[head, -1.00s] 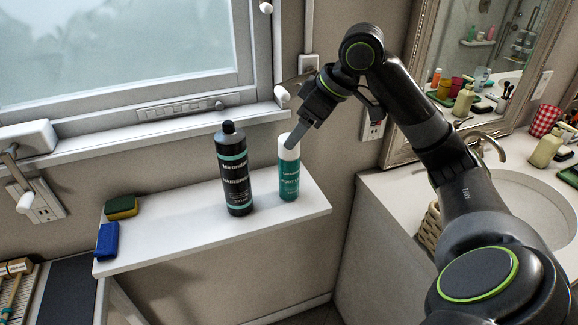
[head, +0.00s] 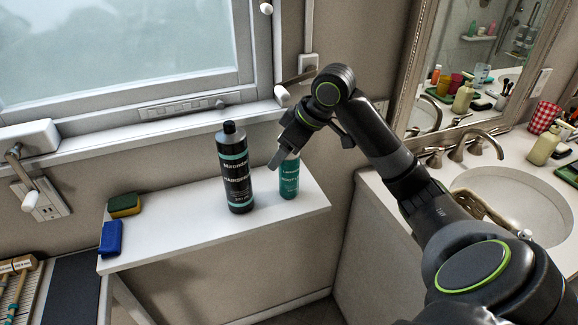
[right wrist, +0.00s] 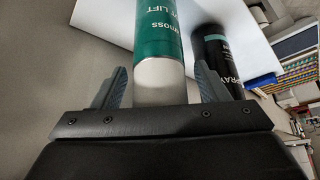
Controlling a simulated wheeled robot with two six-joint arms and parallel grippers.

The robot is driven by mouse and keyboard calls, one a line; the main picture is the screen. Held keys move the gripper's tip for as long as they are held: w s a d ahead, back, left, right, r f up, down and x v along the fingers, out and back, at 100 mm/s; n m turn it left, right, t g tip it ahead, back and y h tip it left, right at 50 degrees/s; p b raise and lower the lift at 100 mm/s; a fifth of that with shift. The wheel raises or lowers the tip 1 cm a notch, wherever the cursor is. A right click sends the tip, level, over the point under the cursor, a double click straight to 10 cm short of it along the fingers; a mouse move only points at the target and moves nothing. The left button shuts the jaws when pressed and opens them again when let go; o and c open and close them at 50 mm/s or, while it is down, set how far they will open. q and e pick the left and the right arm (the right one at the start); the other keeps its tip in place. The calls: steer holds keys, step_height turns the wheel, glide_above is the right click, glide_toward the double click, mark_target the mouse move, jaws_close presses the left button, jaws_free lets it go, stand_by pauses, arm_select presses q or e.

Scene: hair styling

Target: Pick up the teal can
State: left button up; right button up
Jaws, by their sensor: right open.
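The teal can (head: 289,179) stands upright on the white shelf (head: 265,216), with its white cap mostly hidden behind my right gripper (head: 284,158) in the head view. In the right wrist view the can (right wrist: 157,32) and its pale cap lie between the two open fingers of my right gripper (right wrist: 158,88). The fingers sit on either side of the cap with gaps visible, so they are not closed on it. My left gripper is not in view.
A black bottle (head: 235,170) stands close to the left of the can; it also shows in the right wrist view (right wrist: 212,60). The sink (head: 510,205) is at right.

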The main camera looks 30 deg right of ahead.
steer(key=shift+c, duration=0.5)
steer(key=c, duration=1.1)
steer(key=shift+r, duration=0.1)
